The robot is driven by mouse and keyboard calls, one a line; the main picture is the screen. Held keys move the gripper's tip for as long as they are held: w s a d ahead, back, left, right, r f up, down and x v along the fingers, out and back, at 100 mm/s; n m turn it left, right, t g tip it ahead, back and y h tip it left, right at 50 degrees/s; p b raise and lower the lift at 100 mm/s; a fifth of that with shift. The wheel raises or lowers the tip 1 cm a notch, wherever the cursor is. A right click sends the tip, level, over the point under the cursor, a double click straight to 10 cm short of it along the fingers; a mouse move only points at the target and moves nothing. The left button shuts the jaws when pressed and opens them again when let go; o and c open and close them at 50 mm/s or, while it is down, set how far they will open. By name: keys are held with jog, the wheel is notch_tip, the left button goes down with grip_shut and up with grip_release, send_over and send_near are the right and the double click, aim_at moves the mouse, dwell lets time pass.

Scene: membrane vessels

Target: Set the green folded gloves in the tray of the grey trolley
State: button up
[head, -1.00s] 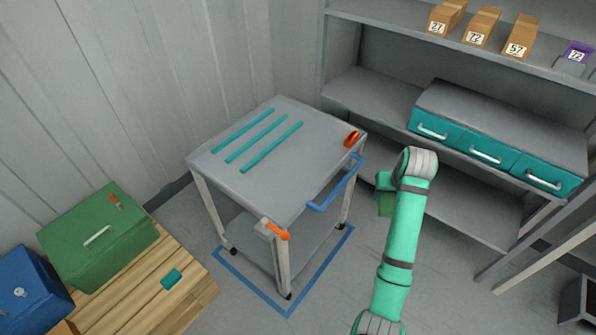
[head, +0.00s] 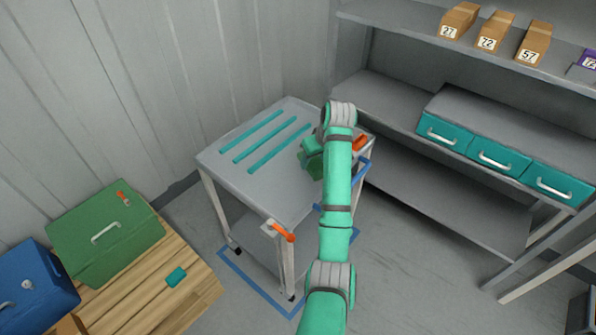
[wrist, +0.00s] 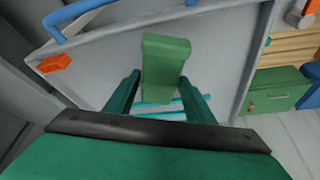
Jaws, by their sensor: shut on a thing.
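The green folded gloves (wrist: 165,66) are between the two fingers of my gripper (wrist: 163,95) in the wrist view, and my gripper is shut on them. In the head view the gloves (head: 312,166) show partly beside my arm, over the right part of the grey trolley's tray (head: 222,168). The tray also shows below the gloves in the wrist view (wrist: 220,60). Three teal strips (head: 265,146) lie on its left half. I cannot tell whether the gloves touch the tray. My arm hides part of the tray's right side.
The trolley has a blue handle (head: 363,174) and orange pieces (head: 283,232) at its corners. Grey shelves with teal drawers (head: 497,159) stand at the right. A green box (head: 105,232) and a blue box (head: 32,285) stand at the lower left near a wooden pallet.

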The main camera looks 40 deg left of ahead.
jog(key=a+f, duration=0.1)
jog(key=a, duration=0.1)
jog(key=a+f, duration=0.3)
jog(key=a, duration=0.1)
jog(key=shift+s+f, duration=0.3)
jog(key=shift+f, duration=0.1)
jog(key=shift+a+f, duration=0.25)
jog(key=shift+f, duration=0.05)
jog(key=shift+x, duration=0.75)
jog(key=x, duration=0.3)
jog(key=shift+s+d+f, duration=0.1)
jog(key=shift+d, duration=0.15)
jog(key=shift+f, duration=0.1)
jog(key=shift+d, duration=0.3)
jog(key=shift+a, duration=0.2)
jog(key=o, duration=1)
jog(key=shift+s+a+f, duration=0.1)
jog(key=shift+s+a, duration=0.2)
jog(key=shift+a, duration=0.05)
jog(key=shift+o, duration=0.2)
jog(key=shift+d, duration=0.1)
